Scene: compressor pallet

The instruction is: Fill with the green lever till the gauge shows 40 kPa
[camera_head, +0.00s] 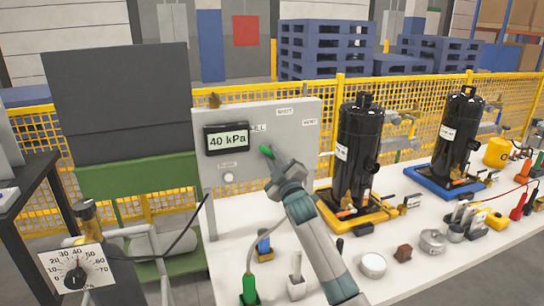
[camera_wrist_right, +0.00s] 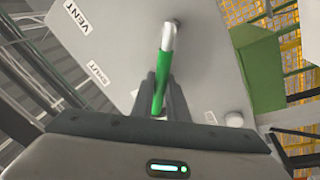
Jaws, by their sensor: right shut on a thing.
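The gauge (camera_head: 228,141) on the grey panel (camera_head: 250,195) reads 40 kPa. The green lever (camera_head: 266,153) is on the same panel, right of the gauge, its green end tilted up and left towards the partly hidden FILL label (camera_head: 259,128). My right gripper (camera_head: 272,166) is at the lever. In the right wrist view the green lever (camera_wrist_right: 163,65) stands between my shut fingers (camera_wrist_right: 161,95), with its silver part beyond them. The SHUT label (camera_wrist_right: 97,73) and VENT label (camera_wrist_right: 78,17) show there. My left gripper is not in view.
A dial card (camera_head: 75,270) with a pointer is at lower left. Black cylinders (camera_head: 360,150) stand in yellow and blue trays on the white table (camera_head: 420,265). Small tools and metal parts lie around my right arm. A yellow mesh fence (camera_head: 400,110) runs behind.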

